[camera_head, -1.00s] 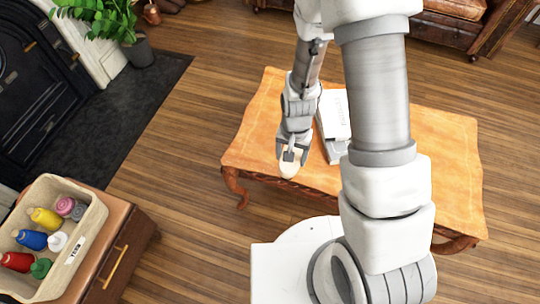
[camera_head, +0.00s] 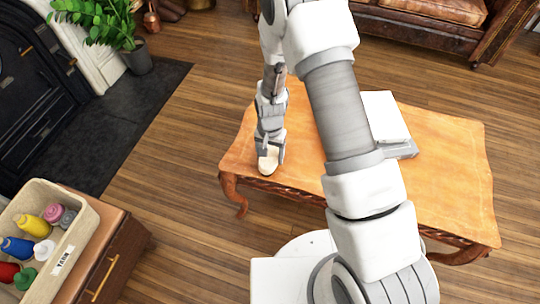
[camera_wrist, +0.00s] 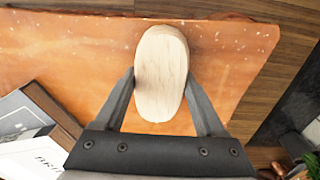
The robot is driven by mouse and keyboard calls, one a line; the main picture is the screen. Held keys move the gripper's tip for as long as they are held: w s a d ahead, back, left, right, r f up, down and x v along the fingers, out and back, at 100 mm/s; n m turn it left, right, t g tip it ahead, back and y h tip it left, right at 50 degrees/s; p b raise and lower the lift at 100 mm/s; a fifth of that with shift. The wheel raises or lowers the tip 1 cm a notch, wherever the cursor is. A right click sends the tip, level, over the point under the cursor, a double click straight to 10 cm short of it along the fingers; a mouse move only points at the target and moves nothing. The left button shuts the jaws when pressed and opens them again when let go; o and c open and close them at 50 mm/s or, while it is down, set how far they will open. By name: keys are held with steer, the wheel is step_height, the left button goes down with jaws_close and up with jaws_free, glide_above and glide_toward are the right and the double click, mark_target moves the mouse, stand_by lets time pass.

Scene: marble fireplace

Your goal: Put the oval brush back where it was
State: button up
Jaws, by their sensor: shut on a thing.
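The oval brush (camera_wrist: 161,75) is a pale wooden oval, held between the two fingers of my gripper (camera_wrist: 165,90) in the wrist view. In the head view the brush (camera_head: 268,161) shows below my gripper (camera_head: 270,150), over the left front part of the orange wooden table (camera_head: 450,160). My gripper is shut on the brush. I cannot tell whether the brush touches the tabletop. Its bristles are hidden.
Books (camera_head: 385,120) lie on the table right of my gripper, partly behind my arm; they also show in the wrist view (camera_wrist: 22,118). A fabric bin (camera_head: 85,225) of coloured bottles stands on a cabinet (camera_head: 110,265) at the lower left. Wooden floor lies between.

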steer(key=shift+f, duration=0.1)
steer(key=o, duration=1.2)
steer(key=shift+c, duration=0.2)
step_height(320, 180, up, 13)
steer(key=p, duration=0.4)
steer(key=shift+f, duration=0.2)
step_height(320, 180, up, 10)
steer(key=t, duration=0.1)
glide_above(270, 154)
steer(key=d, duration=0.2)
steer(key=s+d+r+n+t, duration=0.1)
steer(key=s+d+r, duration=0.1)
steer(key=r, duration=0.4)
steer(key=s+d+r+n+t, duration=0.1)
steer(key=s+d+r, duration=0.1)
steer(key=r, duration=0.4)
steer(key=s+d+r+n+t, duration=0.1)
steer(key=s+d+r, duration=0.2)
steer(key=s+r, duration=0.2)
steer(key=s+d+r+n+t, duration=0.1)
steer(key=s+d+r, duration=0.2)
steer(key=s, duration=0.6)
step_height(270, 154, up, 2)
steer(key=shift+s+d+r+t, duration=0.2)
steer(key=shift+s+d+t, duration=0.05)
steer(key=shift+s+t, duration=0.1)
